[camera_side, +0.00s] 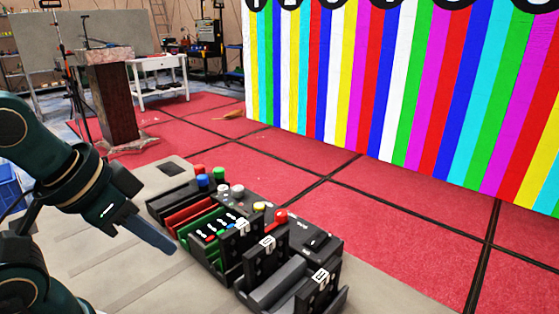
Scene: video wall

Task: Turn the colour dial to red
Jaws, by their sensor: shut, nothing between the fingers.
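My gripper (168,247) hangs at the left, shut and empty, pointing down and right. Its tip is left of the black control desk (330,262) and appears apart from it. I cannot tell for sure which control is the colour dial. At the desk's far end are a red knob (200,169), a green knob (219,173) and a blue knob (203,180). Nearer are two pale knobs (230,190), a yellow knob (259,207) and a red knob (281,215). A dark control (318,240) sits on the right part. Any pointer or marking is too small to read.
Upright numbered black blocks (316,292) stand along the desk's near side, beside red and green trays (190,217). The video wall (400,90) shows coloured stripes behind. The red floor (400,205) between is mostly clear. A plinth (115,100) stands at the back left.

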